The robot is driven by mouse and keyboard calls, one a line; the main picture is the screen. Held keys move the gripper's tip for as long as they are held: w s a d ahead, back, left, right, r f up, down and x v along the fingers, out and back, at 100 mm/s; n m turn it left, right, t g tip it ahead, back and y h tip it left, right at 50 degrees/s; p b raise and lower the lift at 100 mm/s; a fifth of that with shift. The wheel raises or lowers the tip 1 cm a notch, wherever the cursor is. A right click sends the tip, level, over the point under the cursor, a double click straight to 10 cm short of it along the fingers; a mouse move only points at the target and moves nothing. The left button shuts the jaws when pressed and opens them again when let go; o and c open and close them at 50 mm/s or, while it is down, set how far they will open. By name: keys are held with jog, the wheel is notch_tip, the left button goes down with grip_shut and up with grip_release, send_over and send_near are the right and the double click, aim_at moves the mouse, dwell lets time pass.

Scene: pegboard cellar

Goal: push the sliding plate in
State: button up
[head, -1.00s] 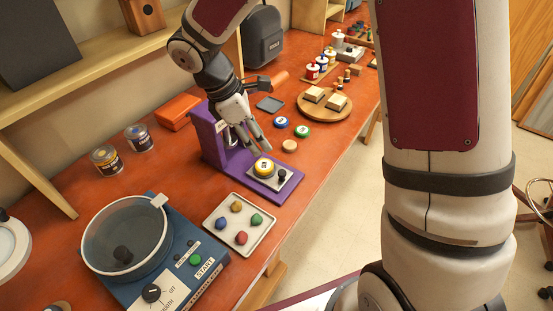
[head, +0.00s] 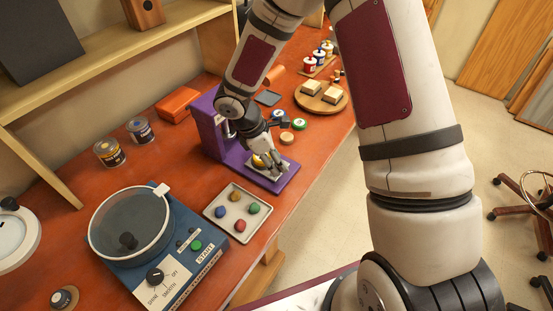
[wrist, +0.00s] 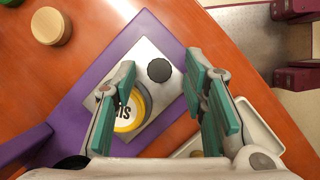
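The sliding plate (wrist: 152,52) is a light grey metal plate on the purple base (wrist: 88,88) of the press-like stand (head: 208,128). On the plate are a black knob (wrist: 159,70) and a round yellow-and-white tin (wrist: 130,112) with black lettering. My gripper (wrist: 161,64) is open above the plate. In the wrist view, the knob appears between its two green-padded fingertips, and the left finger overlaps the tin. I cannot tell whether the fingers touch anything. In the head view, my gripper (head: 276,168) hides most of the plate and the knob.
A white tray (head: 212,213) with several coloured lumps lies close in front of the stand. A blue tumbler machine (head: 190,277) is at the near left. The table's edge is close on the right.

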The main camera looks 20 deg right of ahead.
jog(key=shift+f, duration=0.1)
grip_shut()
jog(key=shift+w+a+b, duration=0.65)
jog(key=shift+w+b, duration=0.05)
jog(key=shift+w, duration=0.3)
jog(key=shift+w+a+b, duration=0.65)
jog(key=shift+w, duration=0.35)
grip_release()
jog(key=shift+s, duration=0.1)
jog(key=shift+a, duration=0.1)
jog(key=v, duration=1.2)
